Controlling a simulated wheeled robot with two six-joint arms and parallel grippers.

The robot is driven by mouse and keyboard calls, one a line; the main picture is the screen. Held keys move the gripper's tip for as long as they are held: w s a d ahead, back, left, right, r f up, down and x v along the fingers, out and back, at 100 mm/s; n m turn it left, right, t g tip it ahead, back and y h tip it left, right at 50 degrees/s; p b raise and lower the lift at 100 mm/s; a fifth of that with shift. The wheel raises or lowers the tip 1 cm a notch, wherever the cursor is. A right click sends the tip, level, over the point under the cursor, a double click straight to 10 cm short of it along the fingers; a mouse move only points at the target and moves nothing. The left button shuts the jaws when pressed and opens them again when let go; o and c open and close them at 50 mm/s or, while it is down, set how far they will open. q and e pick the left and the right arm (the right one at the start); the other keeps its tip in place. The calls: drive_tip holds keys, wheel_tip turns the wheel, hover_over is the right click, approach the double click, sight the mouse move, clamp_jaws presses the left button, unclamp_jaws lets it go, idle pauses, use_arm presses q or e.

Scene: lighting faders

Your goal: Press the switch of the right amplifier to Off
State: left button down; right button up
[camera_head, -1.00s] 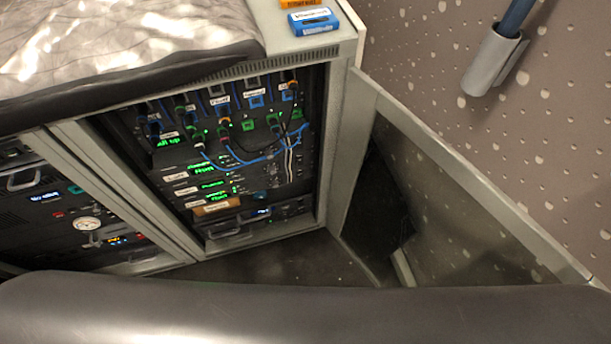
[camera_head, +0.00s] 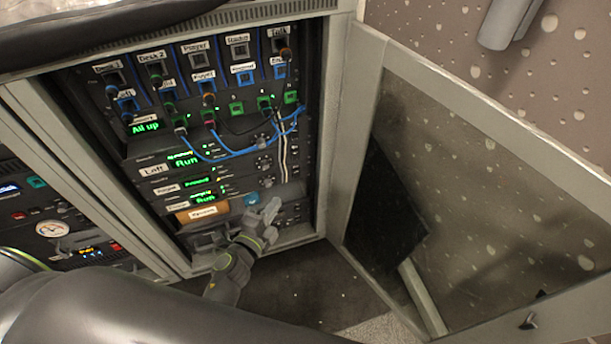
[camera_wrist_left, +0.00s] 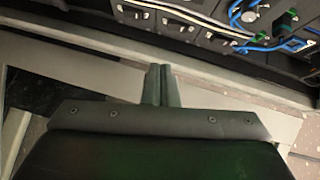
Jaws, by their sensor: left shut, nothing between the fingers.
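The equipment rack (camera_head: 135,160) stands open, with stacked dark units carrying small white labels and green lit displays. One upper amplifier-like unit shows "Run" (camera_head: 186,161), and a lower one also shows "Run" (camera_head: 205,199). The labels are too small for me to tell which is the right amplifier, and I cannot make out its switch. My left gripper (camera_head: 270,212) is shut and empty, in front of the lower right part of the rack. In the left wrist view its closed fingers (camera_wrist_left: 163,85) point toward the rack, apart from the panel. My right gripper is not in view.
Blue, black and white cables (camera_head: 240,153) hang across the patch panel. An orange-brown labelled block (camera_head: 203,212) sits low in the rack. The open glass door (camera_head: 470,200) stands to the right. A neighbouring rack with a gauge (camera_head: 52,229) is at left.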

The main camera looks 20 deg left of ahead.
use_arm(q)
drive_tip(key=shift+w+d+r+m+h, duration=0.3)
drive_tip(key=shift+d+r+m+h, duration=0.1)
drive_tip(key=shift+d+r+m, duration=0.3)
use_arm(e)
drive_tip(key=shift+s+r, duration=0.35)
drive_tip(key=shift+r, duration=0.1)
use_arm(q)
drive_tip(key=b, duration=0.2)
approach(302, 154)
drive_tip(key=d, duration=0.3)
drive_tip(key=w, duration=0.1)
drive_tip(key=w+a, duration=0.1)
drive_tip(key=w, duration=0.1)
drive_tip(key=w+a+b, duration=0.1)
drive_tip(key=shift+w+f, duration=0.15)
drive_tip(key=shift+f, duration=0.1)
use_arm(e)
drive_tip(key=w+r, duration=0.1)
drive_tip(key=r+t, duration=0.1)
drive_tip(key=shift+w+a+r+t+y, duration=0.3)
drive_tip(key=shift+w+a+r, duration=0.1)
